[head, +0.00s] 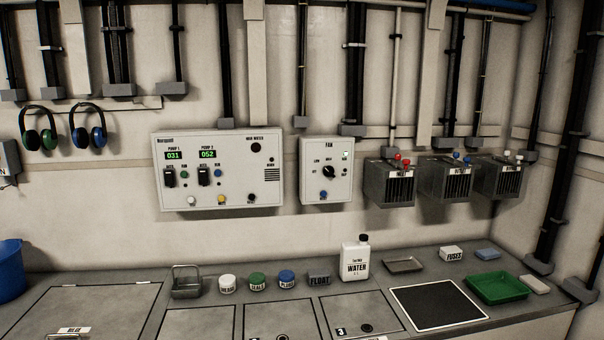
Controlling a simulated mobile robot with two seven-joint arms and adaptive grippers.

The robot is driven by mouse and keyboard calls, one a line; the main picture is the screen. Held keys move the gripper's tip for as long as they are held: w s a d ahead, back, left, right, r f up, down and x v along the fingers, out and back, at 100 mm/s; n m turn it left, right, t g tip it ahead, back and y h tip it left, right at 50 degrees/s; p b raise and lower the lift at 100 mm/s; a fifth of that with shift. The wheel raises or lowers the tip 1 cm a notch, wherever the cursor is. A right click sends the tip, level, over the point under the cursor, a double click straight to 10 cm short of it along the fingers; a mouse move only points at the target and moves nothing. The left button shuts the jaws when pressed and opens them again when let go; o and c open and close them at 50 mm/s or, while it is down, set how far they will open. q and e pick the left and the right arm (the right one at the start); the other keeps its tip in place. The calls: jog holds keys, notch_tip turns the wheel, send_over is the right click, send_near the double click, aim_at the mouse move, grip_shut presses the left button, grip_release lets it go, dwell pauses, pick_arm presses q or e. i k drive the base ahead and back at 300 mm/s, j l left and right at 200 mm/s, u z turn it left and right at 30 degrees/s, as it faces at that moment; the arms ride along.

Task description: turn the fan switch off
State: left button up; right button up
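The fan panel (312,190) is a white box on the back wall, marked FAN, right of the larger pump panel. Its black rotary switch (328,171) sits in the middle with small labels around it. The labels are too small to read surely, so I cannot tell which one the switch points at. Neither of my grippers is in view, and nothing covers the panel.
The pump panel (222,188) with green readouts is on the left. Grey vented boxes (390,187) hang on the right. The counter below holds a white water bottle (355,261), jars, a green tray (497,288) and a black mat (438,306). The space before the fan panel is clear.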

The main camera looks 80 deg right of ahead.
aim_at(328, 171)
jog(key=z, duration=2.95)
